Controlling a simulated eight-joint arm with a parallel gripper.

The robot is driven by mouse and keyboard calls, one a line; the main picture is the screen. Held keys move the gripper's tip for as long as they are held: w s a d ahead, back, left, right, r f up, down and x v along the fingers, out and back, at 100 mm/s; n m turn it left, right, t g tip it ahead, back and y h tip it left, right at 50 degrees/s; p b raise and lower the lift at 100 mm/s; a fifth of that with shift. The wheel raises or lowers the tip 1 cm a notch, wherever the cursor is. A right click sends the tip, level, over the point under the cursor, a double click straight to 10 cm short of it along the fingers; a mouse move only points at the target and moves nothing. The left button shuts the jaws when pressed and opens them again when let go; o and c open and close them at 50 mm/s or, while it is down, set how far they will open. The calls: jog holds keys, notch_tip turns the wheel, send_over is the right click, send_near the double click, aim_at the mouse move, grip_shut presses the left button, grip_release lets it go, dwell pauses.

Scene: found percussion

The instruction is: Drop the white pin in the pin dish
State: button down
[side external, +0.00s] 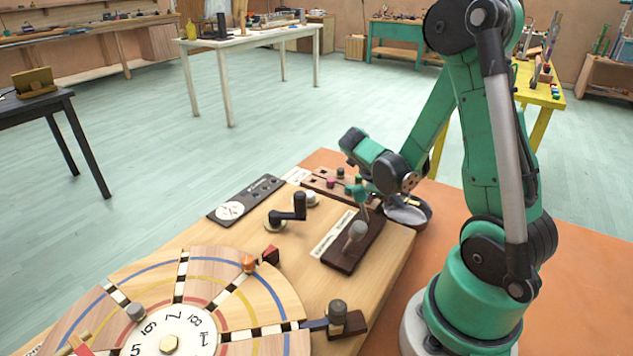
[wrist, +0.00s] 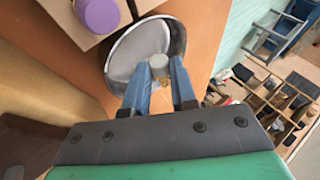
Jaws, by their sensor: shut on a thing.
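My gripper (wrist: 158,80) is shut on the white pin (wrist: 158,63), which shows as a pale, short cylinder between the blue fingertips in the wrist view. The pin dish (wrist: 175,32) is a round dish with a grey inside, behind the pin in the wrist view. The pin overlaps the dish's inside there, but I cannot tell its height above it. In the side view the dish (side external: 425,219) sits at the board's right edge, partly hidden by my wrist.
A wooden peg block (side external: 318,184) with coloured pegs stands close to my gripper. A purple knob (wrist: 98,14) is near the dish in the wrist view. A lever on a dark base (side external: 345,250) and a black crank (side external: 288,209) stand on the board. Orange tabletop (side external: 585,280) is clear at right.

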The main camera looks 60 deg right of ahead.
jog(key=shift+f, duration=0.1)
jog(key=c, duration=0.6)
grip_release()
jog(key=shift+c, duration=0.2)
